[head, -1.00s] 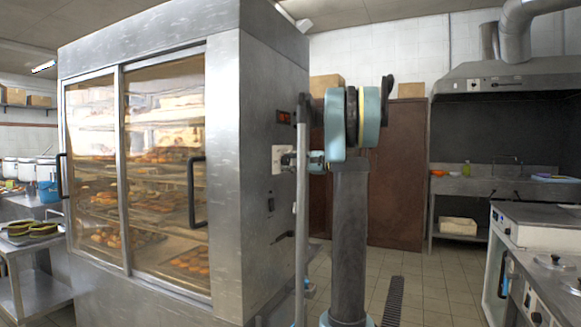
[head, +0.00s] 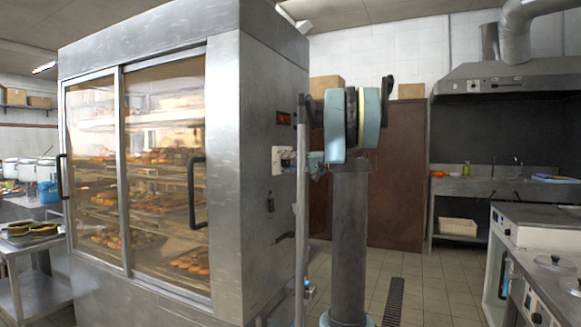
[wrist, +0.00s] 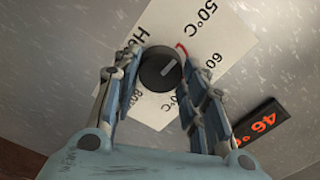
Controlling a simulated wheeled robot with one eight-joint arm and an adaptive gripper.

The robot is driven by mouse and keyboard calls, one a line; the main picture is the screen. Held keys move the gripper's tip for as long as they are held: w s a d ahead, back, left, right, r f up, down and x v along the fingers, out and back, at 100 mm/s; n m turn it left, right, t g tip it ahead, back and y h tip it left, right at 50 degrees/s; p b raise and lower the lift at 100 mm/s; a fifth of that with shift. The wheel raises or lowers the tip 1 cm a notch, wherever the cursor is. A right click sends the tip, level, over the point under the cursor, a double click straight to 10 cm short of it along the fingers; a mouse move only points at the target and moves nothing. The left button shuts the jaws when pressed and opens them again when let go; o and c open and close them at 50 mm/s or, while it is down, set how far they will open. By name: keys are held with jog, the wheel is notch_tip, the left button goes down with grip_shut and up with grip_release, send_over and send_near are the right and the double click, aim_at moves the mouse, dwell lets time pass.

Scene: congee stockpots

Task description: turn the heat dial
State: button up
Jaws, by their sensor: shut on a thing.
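The heat dial (wrist: 161,68) is a round black knob with a pale pointer line, in the middle of a white temperature plate (wrist: 213,28) in the wrist view. The plate carries numbers such as 50°C and 60, and a red arc beside the knob. In the head view the plate (head: 277,160) is on the steel cabinet's side wall, and my gripper's tips at the dial are small and partly hidden.
A red-lit display (wrist: 258,122) reading 46 is beside the plate. The steel cabinet (head: 270,75) has glass doors with trays of baked goods inside. Tiled floor (head: 430,290) lies open to the right, before a counter (head: 545,235) and a sink bench (head: 500,188).

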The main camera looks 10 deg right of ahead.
jog(key=shift+d+f+n, duration=0.1)
jog(key=shift+f+n, duration=0.05)
jog(key=shift+n, duration=0.45)
jog(key=o, duration=1.1)
jog(key=shift+w+f, duration=0.1)
jog(key=shift+c, duration=0.2)
jog(key=shift+d, duration=0.2)
jog(key=v, duration=1.1)
jog(key=shift+s+d, duration=0.2)
jog(key=shift+s, duration=0.05)
jog(key=shift+a, duration=0.15)
